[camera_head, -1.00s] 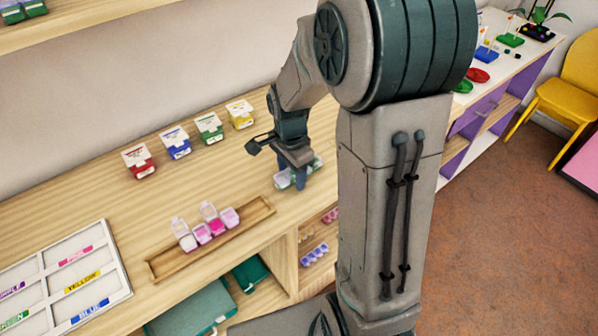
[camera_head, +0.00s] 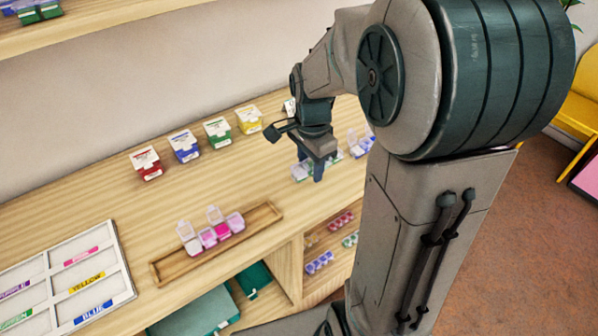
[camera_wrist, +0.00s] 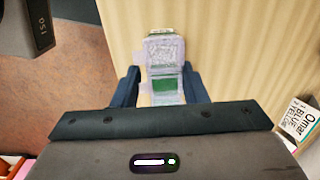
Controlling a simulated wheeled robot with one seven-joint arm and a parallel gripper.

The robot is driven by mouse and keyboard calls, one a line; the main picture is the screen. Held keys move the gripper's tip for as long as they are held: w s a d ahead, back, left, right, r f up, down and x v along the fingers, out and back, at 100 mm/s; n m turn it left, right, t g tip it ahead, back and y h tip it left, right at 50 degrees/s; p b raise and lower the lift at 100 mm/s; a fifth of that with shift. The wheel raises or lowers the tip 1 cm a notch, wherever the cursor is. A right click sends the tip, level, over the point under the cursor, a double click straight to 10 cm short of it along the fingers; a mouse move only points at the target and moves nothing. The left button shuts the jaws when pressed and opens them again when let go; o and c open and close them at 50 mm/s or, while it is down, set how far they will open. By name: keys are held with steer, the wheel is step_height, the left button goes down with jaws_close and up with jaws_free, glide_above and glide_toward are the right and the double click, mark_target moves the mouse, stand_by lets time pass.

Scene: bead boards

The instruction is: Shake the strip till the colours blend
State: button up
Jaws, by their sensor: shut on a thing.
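My gripper (camera_head: 309,174) is over the wooden counter, its fingers pointing down. It is shut on a clear bead strip (camera_wrist: 163,85) with green and whitish-grey compartments. In the wrist view the strip lies between the two dark blue fingers. In the head view its left end (camera_head: 300,173) shows beside a finger, close to the counter; I cannot tell whether it touches. A second strip (camera_head: 222,231) with pink and white compartments and some raised lids sits in a long wooden tray (camera_head: 172,269) to the left.
Red (camera_head: 146,162), blue (camera_head: 184,146), green (camera_head: 217,132) and yellow (camera_head: 249,119) boxes line the back. A clear container with purple (camera_head: 359,144) stands right of my gripper. A white labelled sorting board (camera_head: 119,262) lies front left. Counter between boxes and tray is clear.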

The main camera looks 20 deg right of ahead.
steer(key=s+d+r, duration=0.5)
steer(key=d+r, duration=0.1)
steer(key=d, duration=0.1)
step_height(320, 180, up, 7)
steer(key=p, duration=0.6)
steer(key=shift+s+r, duration=0.15)
steer(key=shift+s, duration=0.1)
steer(key=shift+r, duration=2.6)
step_height(320, 180, down, 5)
steer(key=shift+f, duration=0.1)
